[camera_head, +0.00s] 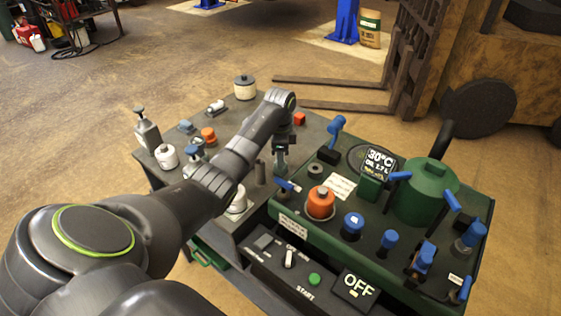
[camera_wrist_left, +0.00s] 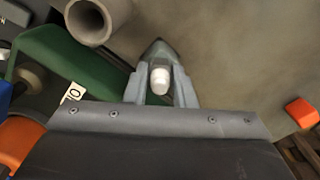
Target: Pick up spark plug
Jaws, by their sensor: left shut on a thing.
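My left gripper (camera_head: 281,166) points down at the right part of the grey bench, beside the green machine. In the left wrist view, its two grey fingers are closed on a small piece with a white rounded end, which looks like the spark plug (camera_wrist_left: 160,80). Most of the plug is hidden between the fingers, and I cannot make it out in the head view. I cannot tell from these frames whether it touches the surface below. My right gripper is not in view.
The grey bench (camera_head: 236,117) holds several small parts, including a white-and-dark canister (camera_head: 244,87), a red block (camera_head: 299,119) and a grey pump bottle (camera_head: 146,130). The green machine (camera_head: 432,262) with blue levers and an orange cap (camera_head: 320,203) stands close right. A forklift (camera_head: 420,50) is behind.

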